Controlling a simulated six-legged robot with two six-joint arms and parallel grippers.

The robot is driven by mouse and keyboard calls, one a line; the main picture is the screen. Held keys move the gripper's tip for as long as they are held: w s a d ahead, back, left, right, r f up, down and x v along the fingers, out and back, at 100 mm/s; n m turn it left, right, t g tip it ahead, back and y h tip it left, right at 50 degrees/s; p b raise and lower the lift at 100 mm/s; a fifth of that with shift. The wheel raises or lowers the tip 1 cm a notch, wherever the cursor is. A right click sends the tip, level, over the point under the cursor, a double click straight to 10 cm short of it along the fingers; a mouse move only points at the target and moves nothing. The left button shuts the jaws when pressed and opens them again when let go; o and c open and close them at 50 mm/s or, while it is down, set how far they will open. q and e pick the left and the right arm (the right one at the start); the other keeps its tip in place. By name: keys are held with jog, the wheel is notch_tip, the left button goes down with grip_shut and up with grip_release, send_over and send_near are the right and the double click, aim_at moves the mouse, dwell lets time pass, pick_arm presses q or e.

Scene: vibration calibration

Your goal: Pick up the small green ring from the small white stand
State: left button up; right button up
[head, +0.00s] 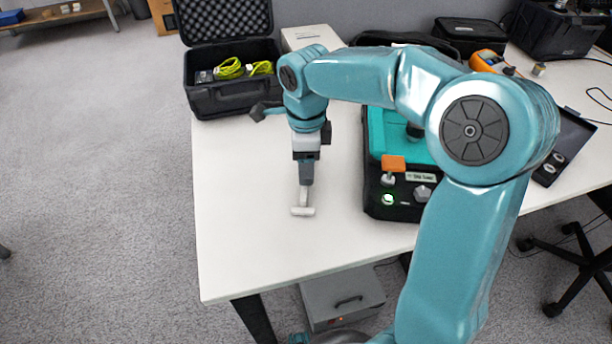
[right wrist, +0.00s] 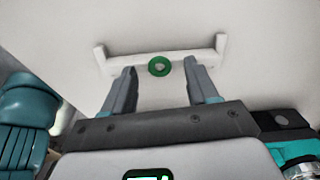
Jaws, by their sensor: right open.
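The small green ring (right wrist: 159,66) shows in the right wrist view at the middle of the small white stand (right wrist: 118,63), a bar with a raised post at each end. In the head view the stand (head: 303,211) is on the white table, and I cannot make out the ring there. My right gripper (head: 306,184) points down over the stand. In the right wrist view its fingers (right wrist: 160,70) are open, one to each side of the ring, with nothing between them gripped. I cannot tell their exact height above it. My left gripper is not in view.
A teal and black device (head: 375,185) with an orange-topped knob and a lit green button stands right of the gripper. An open black case (head: 235,98) with yellow-green cables is at the back left. The table (head: 250,230) is clear left and in front of the stand.

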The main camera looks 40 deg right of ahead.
jog(key=shift+f, duration=0.2)
dwell(0.3)
grip_shut()
notch_tip(320, 180, up, 24)
jog(key=p, duration=1.1)
